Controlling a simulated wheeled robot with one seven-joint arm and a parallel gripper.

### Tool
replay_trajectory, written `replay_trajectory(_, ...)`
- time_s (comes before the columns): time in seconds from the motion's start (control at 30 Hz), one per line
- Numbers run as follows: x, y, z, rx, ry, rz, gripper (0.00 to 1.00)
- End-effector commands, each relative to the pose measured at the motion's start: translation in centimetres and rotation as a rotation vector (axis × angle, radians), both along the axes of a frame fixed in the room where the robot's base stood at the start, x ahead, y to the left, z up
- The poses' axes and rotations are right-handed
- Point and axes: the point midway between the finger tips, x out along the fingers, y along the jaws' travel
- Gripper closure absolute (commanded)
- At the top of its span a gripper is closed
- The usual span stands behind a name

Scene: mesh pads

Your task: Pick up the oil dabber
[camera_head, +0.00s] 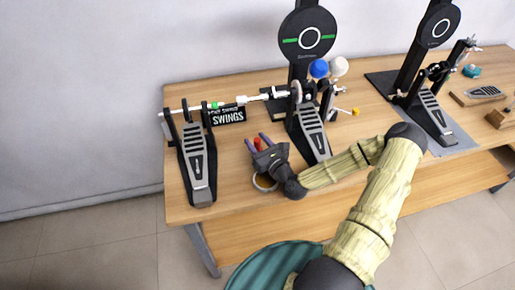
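A small red-orange thing (257,143) shows on the table between the fingers of my gripper; it may be the oil dabber, but it is too small and too covered to be sure. My gripper (257,139) is low over the tabletop, left of the middle pedal, with its fingers pointing away from me. The two fingers stand apart, one on each side of the red-orange thing. I see no clear contact between them and it. The near part of that thing is hidden by the gripper body.
The wooden table (235,187) holds a left pedal (196,165), a middle pedal (313,133) and a right pedal (433,115). A black "SWINGS" sign (228,116) stands behind my gripper. A pale ring (265,184) lies just below it. Bare wood lies between the left pedal and my gripper.

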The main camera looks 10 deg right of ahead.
Motion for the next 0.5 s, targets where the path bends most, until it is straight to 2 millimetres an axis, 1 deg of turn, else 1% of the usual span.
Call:
replay_trajectory(0.03, -0.01, 0.0, 0.0, 0.0, 0.0, 0.0, 0.69)
replay_trajectory(0.1, -0.01, 0.0, 0.0, 0.0, 0.0, 0.0, 0.82)
replay_trajectory(0.2, -0.01, 0.0, 0.0, 0.0, 0.0, 0.0, 1.0)
replay_trajectory(0.5, 0.0, -0.02, 0.23, 0.0, -0.001, 0.0, 1.0)
